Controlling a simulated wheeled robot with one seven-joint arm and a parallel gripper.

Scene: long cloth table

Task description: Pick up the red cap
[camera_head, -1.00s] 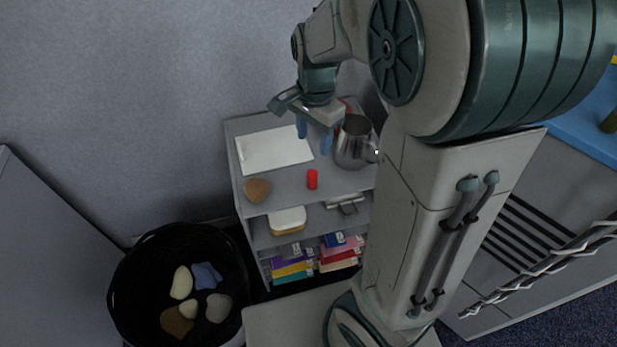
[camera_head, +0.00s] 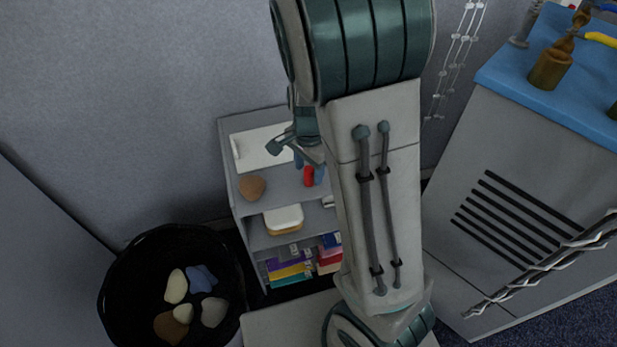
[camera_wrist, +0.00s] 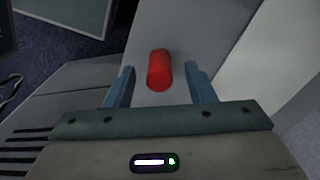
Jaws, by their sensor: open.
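The red cap (camera_head: 308,177) is a small red cylinder on the top of the grey shelf unit (camera_head: 232,128), near its front edge. My gripper (camera_head: 309,170) is just above the shelf top at the cap, and my arm hides part of the shelf to the right. In the wrist view the red cap (camera_wrist: 159,70) lies ahead of and between the two blue fingers of my open gripper (camera_wrist: 160,88), with a gap on each side. Nothing is held.
A white tray or sheet (camera_head: 262,148) and a brown stone-like object (camera_head: 252,187) share the shelf top. Lower shelves hold a white-topped container (camera_head: 284,217) and coloured boxes (camera_head: 288,268). A black basket of stones (camera_head: 115,290) stands at left, a blue-topped table (camera_head: 575,95) at right.

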